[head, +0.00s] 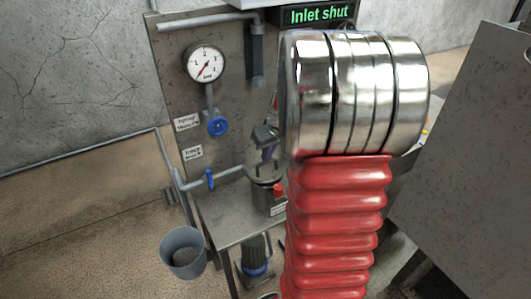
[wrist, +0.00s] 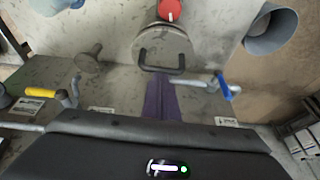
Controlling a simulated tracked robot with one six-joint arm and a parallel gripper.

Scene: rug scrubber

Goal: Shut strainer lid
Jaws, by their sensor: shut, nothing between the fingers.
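The strainer (head: 264,196) is a small dark round pot on the metal bench, partly hidden behind my arm in the head view. Its round grey lid (wrist: 165,42) shows in the wrist view, with a dark bar handle (wrist: 162,68). I cannot tell whether the lid lies fully flat on its rim. A red knob (wrist: 170,10) is at the strainer's side and also shows in the head view (head: 279,190). My gripper (wrist: 164,84) has its purple fingers together and empty, close to the handle; contact is unclear. In the head view, my gripper (head: 266,150) is above the strainer.
A lit sign (head: 318,14) reads "Inlet shut". A gauge (head: 205,64), a blue handwheel (head: 217,126) and a blue lever valve (head: 210,179) are left of the strainer. A grey bucket (head: 183,254) is beside the bench. A short post (wrist: 89,57) and yellow handle (wrist: 42,93) are nearby.

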